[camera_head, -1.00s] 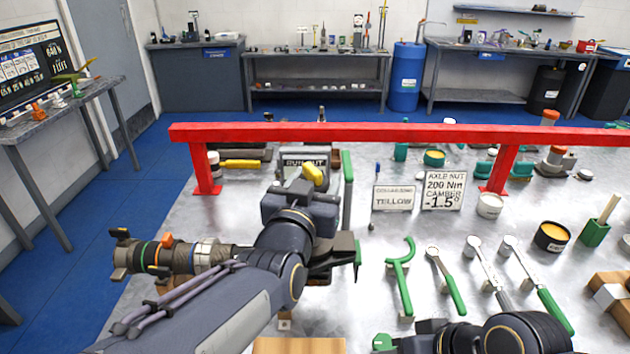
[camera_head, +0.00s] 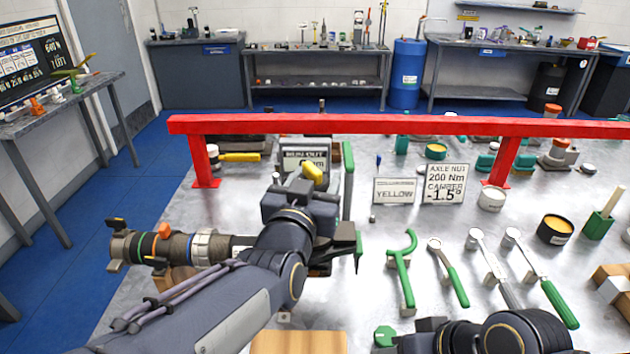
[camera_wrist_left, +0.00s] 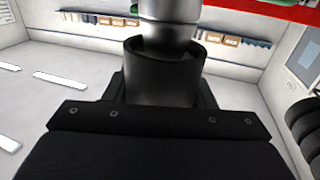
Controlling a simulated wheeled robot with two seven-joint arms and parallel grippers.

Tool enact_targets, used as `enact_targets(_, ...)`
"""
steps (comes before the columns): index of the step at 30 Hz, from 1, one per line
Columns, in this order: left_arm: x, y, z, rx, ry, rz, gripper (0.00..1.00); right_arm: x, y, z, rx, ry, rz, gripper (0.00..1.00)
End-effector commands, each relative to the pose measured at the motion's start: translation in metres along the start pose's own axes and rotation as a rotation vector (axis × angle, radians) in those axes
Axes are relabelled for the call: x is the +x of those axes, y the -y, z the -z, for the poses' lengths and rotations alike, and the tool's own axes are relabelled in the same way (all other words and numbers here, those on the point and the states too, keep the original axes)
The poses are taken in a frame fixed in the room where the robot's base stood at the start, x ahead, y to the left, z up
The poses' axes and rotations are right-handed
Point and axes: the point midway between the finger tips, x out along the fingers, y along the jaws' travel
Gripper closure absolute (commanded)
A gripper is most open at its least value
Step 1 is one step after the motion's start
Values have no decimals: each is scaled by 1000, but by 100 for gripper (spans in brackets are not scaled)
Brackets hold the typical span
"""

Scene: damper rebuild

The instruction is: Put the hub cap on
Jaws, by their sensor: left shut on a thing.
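My left gripper (camera_head: 338,248) is over the metal table, its far side hidden in the head view by my own wrist. In the left wrist view, a dark cylindrical part (camera_wrist_left: 160,82) stands straight ahead of the gripper body. A pale metal cylinder (camera_wrist_left: 165,18) sits at its far end. I cannot tell whether the dark part is the hub cap. A damper-like assembly (camera_head: 185,246) with orange, green and blue rings lies left of my left wrist. My right gripper (camera_head: 400,338) is at the bottom edge, partly cut off; its jaws do not show clearly.
A red rail (camera_head: 400,124) crosses the table (camera_head: 330,225) behind the gripper. A green hook wrench (camera_head: 403,270) and several green-handled tools lie to the right. Sign cards (camera_head: 445,184) stand beyond them. A wooden block (camera_head: 298,342) is at the front.

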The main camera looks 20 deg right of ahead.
Motion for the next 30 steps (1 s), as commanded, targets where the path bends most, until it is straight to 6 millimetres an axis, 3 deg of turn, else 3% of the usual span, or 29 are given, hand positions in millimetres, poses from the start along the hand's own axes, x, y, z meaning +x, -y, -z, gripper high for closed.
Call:
enact_targets(3,0,0,-2,1,6,0,72,0,0,0,0,0,0,58)
enact_targets(4,0,0,-2,1,7,0,47,0,0,0,0,0,0,58)
enact_targets(9,0,0,-2,1,6,0,25,0,0,0,0,0,0,58)
enact_targets(20,-6,-1,-1,0,5,-2,24,0,0,0,0,0,0,58)
enact_targets(30,-61,-1,1,-2,5,-4,24,-6,3,3,0,0,0,58)
